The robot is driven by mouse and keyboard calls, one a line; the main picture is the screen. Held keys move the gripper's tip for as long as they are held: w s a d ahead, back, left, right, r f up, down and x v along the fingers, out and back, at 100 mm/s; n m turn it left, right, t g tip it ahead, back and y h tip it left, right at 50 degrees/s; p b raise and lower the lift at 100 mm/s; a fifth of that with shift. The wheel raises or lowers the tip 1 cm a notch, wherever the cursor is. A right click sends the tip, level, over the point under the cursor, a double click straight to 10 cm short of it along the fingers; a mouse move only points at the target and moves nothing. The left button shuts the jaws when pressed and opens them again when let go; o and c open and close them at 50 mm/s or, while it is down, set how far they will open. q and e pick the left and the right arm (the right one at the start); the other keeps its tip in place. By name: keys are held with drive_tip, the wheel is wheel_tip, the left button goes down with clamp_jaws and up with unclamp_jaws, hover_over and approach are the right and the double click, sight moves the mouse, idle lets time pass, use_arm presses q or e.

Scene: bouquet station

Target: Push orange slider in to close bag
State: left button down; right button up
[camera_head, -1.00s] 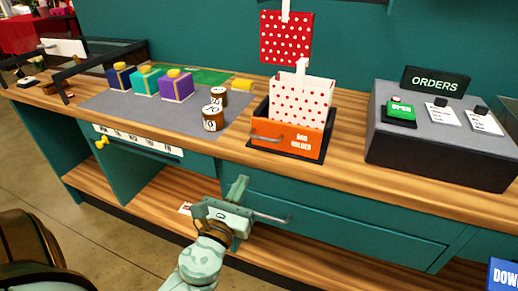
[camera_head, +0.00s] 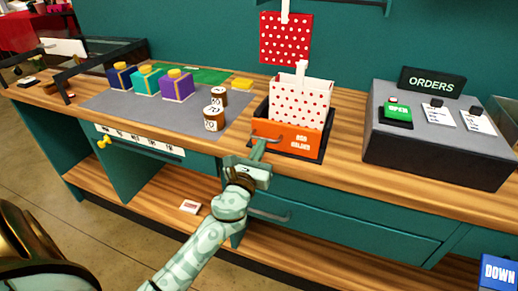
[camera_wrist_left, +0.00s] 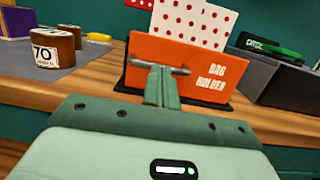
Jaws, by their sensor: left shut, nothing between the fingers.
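The orange slider (camera_head: 300,143), labelled "BAG HOLDER", is the front of a dark holder on the counter. It also shows in the left wrist view (camera_wrist_left: 200,75), with a metal handle across its left part. A white bag with red dots (camera_head: 300,100) stands upright in the holder behind the slider. My left gripper (camera_head: 260,146) is shut and empty, its fingers at the slider's handle. In the left wrist view the shut fingers (camera_wrist_left: 161,78) overlap the handle; I cannot tell whether they touch it. My right gripper is not in view.
A grey order console (camera_head: 440,148) stands to the right. A grey mat (camera_head: 150,114) on the left bears colored boxes and two labelled cylinders (camera_head: 214,118). A red dotted bag (camera_head: 286,38) hangs on the wall. The drawer handle (camera_head: 270,215) sticks out below the counter.

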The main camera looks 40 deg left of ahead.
sight(268, 134)
use_arm(q)
drive_tip(key=x, duration=0.3)
drive_tip(key=f+x, duration=0.1)
drive_tip(key=shift+w+a+r, duration=0.1)
drive_tip(key=shift+w+r, duration=0.05)
drive_tip(key=shift+w, duration=0.3)
drive_tip(key=shift+r, duration=0.3)
drive_tip(key=shift+a, duration=0.1)
